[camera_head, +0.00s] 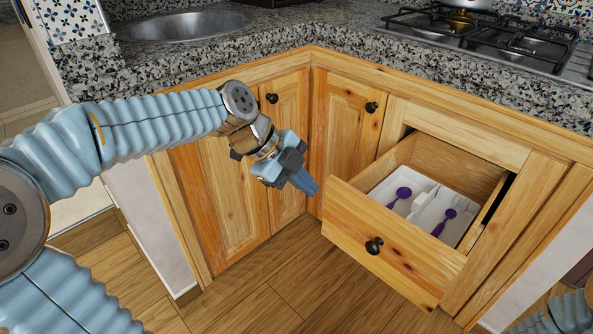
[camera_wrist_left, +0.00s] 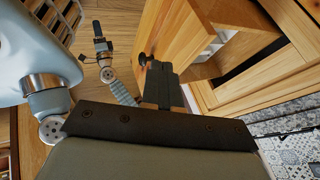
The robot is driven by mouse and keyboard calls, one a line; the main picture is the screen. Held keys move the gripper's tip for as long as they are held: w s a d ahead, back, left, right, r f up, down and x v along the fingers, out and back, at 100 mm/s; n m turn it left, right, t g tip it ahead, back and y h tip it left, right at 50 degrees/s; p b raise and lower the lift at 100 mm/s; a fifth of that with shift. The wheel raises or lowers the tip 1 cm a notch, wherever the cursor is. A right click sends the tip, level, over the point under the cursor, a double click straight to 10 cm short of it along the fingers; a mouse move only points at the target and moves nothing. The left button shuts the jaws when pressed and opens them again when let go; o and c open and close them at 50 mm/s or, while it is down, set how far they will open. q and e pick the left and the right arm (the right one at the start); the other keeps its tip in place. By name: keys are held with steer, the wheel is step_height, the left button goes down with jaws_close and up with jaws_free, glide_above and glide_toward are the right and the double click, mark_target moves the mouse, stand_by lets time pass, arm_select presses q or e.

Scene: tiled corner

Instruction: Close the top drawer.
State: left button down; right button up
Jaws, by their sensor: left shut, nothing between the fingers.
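The top drawer (camera_head: 385,240) is pulled well out of the wooden cabinet on the right. Its front has a dark round knob (camera_head: 374,245). Inside lies a white tray (camera_head: 425,208) with purple utensils. My left gripper (camera_head: 312,188) is shut and empty, just left of the drawer front's left end in the head view; I cannot tell whether they touch. In the left wrist view, its fingers (camera_wrist_left: 160,75) overlap the drawer front (camera_wrist_left: 170,32). My right gripper (camera_wrist_left: 98,30) appears small in that view, its fingers too small to read.
Granite counter (camera_head: 285,40) runs above the cabinets, with a sink (camera_head: 182,27) at left and a gas hob (camera_head: 490,32) at right. Closed cabinet doors (camera_head: 345,125) with dark knobs stand left of the drawer. The wooden floor (camera_head: 285,285) before the drawer is clear.

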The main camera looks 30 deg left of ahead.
mark_target(344, 197)
arm_select(q)
steer(key=shift+w+d+f+p, duration=0.2)
steer(key=shift+w+d+f, duration=0.35)
steer(key=shift+w, duration=0.3)
steer(key=shift+w+d+f+p, duration=0.2)
steer(key=shift+w+d+f, duration=0.4)
steer(key=shift+w, duration=0.25)
steer(key=shift+w+d+f+p, duration=0.2)
steer(key=shift+w+d+f, duration=0.35)
steer(key=shift+w, duration=0.3)
arm_select(e)
steer(key=shift+a+r, duration=0.2)
steer(key=shift+r, duration=0.35)
arm_select(q)
steer(key=shift+w, duration=0.1)
